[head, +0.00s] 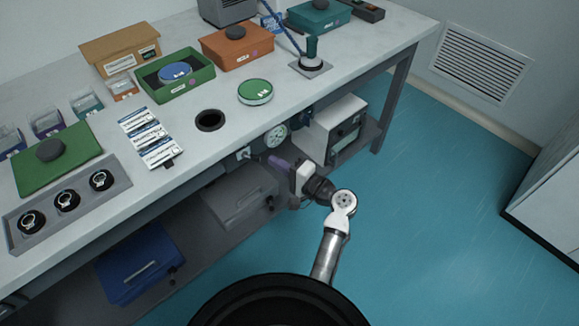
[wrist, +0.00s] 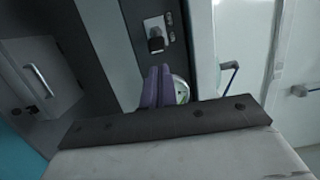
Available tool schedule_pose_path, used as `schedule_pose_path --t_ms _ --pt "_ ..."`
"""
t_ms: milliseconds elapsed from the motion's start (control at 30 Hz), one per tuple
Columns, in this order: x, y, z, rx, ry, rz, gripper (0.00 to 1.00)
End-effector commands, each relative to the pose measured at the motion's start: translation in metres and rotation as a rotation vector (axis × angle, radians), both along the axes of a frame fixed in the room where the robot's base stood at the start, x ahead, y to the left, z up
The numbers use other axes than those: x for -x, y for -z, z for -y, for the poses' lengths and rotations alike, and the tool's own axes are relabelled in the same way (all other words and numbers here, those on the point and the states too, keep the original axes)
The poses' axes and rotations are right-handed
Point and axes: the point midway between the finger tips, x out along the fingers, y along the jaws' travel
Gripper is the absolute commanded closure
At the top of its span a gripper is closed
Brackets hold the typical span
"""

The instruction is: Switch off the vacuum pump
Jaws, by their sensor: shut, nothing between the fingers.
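My gripper (head: 278,162) has purple fingers and reaches in below the front edge of the bench. In the wrist view its fingers (wrist: 156,86) are closed together and empty. A white plate with a black switch (wrist: 155,40) lies beyond the fingertips, apart from them; it appears to be the small white fitting (head: 243,153) under the bench edge in the head view. A round gauge (head: 275,136) is beside it, partly hidden by the fingers in the wrist view (wrist: 181,90). No vacuum pump is clearly identifiable; the switch position is too small to tell.
The bench top (head: 200,160) overhangs my gripper. A grey case (head: 238,193) and a blue case (head: 140,262) sit to the left. The blue floor (head: 430,220) on the right is clear.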

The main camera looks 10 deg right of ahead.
Motion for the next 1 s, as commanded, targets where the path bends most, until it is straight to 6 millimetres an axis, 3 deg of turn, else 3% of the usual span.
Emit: schedule_pose_path --t_ms 300,1000 --pt "-0.021 0.000 -0.023 0.002 0.000 -0.001 1.00" --pt "-0.019 0.000 -0.023 0.001 0.044 0.001 1.00"
